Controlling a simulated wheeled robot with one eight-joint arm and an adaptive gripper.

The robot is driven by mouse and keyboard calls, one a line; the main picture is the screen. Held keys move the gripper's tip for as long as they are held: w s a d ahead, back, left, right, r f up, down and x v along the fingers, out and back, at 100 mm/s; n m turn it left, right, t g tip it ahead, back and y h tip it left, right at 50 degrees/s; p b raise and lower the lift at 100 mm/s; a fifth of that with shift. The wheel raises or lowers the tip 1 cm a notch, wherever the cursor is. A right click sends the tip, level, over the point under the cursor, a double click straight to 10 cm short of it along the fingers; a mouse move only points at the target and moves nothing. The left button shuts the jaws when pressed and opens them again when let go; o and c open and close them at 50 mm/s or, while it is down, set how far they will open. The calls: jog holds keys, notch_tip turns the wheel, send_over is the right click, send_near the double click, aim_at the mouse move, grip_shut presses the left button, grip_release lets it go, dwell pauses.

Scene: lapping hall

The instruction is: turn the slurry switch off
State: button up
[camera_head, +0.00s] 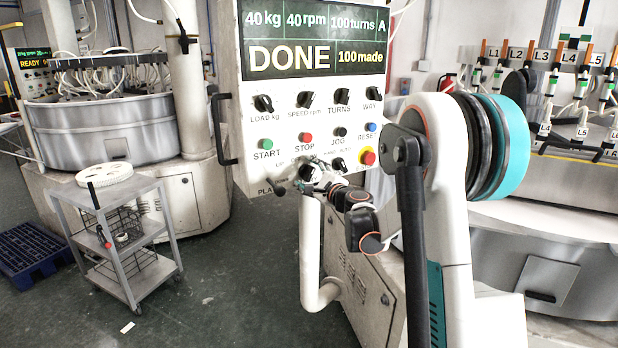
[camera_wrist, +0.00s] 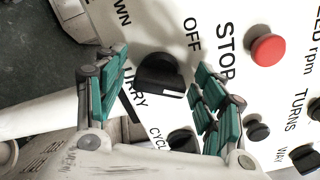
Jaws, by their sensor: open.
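The slurry switch (camera_wrist: 158,73) is a black rotary knob on the white control panel in the wrist view. The word OFF stands up and to the right of it; part of the word SLURRY shows below it. A pale mark on the knob faces lower right, not toward OFF. My gripper (camera_wrist: 160,97) is open, its teal-padded fingers on either side of the knob with gaps showing. I cannot tell how deep they reach. In the head view my gripper (camera_head: 318,174) is at the panel's lower edge and hides the switch.
The control panel (camera_head: 290,95) reads DONE. A red STOP button (camera_wrist: 267,49) and other knobs sit close by; the red emergency button (camera_head: 367,157) is right of my gripper. A grey trolley (camera_head: 128,232) and blue pallet (camera_head: 35,253) stand at left, with open floor between trolley and panel.

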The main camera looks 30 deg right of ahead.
jog(key=shift+w, duration=0.1)
jog(key=c, duration=1.1)
jog(key=shift+o, duration=0.2)
jog(key=shift+n, duration=0.3)
jog(key=n, duration=0.5)
jog(key=shift+f+n, duration=0.1)
jog(key=shift+n, duration=0.2)
jog(key=n, duration=0.5)
jog(key=shift+f+n, duration=0.1)
jog(key=shift+n, duration=0.2)
